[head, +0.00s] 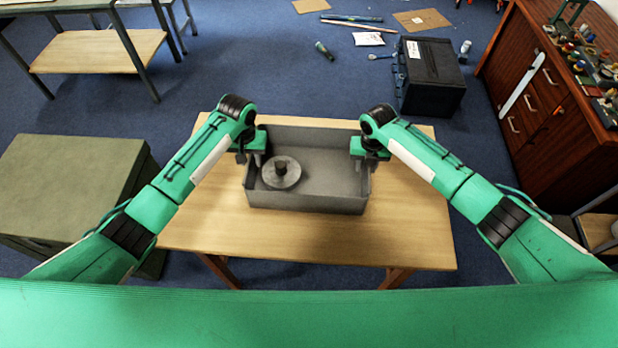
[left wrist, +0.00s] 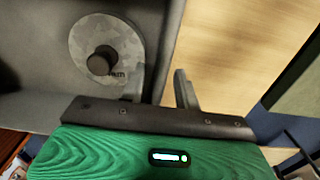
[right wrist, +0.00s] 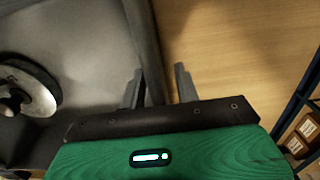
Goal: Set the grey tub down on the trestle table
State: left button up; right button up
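The grey tub (head: 325,180) is an open box standing level over the middle of the trestle table (head: 330,235); it appears to rest on the top. A round grey disc with a dark knob (head: 281,172) lies inside it at the left. My left gripper (left wrist: 160,88) straddles the tub's left wall (left wrist: 165,50). My right gripper (right wrist: 158,85) straddles the right wall (right wrist: 145,45). In both wrist views the fingers stand apart, with a gap between the wall and the outer finger. The tub's underside is hidden.
Bare wood shows on the table left, right and in front of the tub. A green-grey chest (head: 70,185) stands at the left. A black case (head: 430,75) is on the floor behind, and a wooden cabinet (head: 550,100) with clutter stands at the right.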

pick_arm(q)
notch_tip(320, 180, up, 7)
jog(key=shift+r, duration=0.3)
pick_arm(e)
jog(key=shift+r, duration=0.1)
notch_tip(320, 180, up, 12)
jog(key=shift+f, duration=0.1)
jog(key=shift+f, duration=0.1)
dwell(0.5)
